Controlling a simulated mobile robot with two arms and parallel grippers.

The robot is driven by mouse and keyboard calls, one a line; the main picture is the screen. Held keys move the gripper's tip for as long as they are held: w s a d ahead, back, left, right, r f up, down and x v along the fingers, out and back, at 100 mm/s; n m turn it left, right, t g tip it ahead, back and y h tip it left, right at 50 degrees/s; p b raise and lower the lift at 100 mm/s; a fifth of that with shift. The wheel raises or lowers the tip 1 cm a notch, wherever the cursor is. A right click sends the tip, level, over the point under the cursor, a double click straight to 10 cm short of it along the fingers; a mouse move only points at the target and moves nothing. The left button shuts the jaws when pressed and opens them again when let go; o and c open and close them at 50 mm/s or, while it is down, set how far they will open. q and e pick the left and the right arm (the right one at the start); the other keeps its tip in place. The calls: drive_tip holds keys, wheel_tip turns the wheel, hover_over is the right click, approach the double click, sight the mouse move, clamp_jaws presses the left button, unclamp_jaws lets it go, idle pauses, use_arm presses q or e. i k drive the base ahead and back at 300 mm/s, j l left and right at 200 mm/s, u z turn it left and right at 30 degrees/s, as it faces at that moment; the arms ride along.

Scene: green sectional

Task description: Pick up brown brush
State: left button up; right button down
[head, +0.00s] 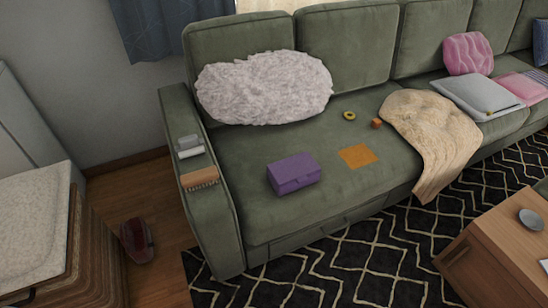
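The brown brush (200,178) lies on top of the left armrest of the green sofa (250,190). It has a light wooden back, and its bristles show along its lower edge. Beyond it on the same armrest are a grey and white item (189,146). Neither of my grippers shows in the head view.
A purple box (293,174), an orange square (357,155), a fluffy pillow (265,88) and a beige blanket (430,130) are on the seat. A cabinet with a cushion (35,215) stands left, a dark red object (137,240) lies on the floor between, and a wooden table (500,250) stands right.

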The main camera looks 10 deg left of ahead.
sight(190, 180)
drive_tip(key=i+l+u, duration=0.1)
drive_tip(key=i+u, duration=0.25)
drive_tip(key=i+l+u, duration=0.25)
drive_tip(key=i+u, duration=0.15)
drive_tip(key=i+l+u, duration=0.35)
drive_tip(key=i, duration=0.05)
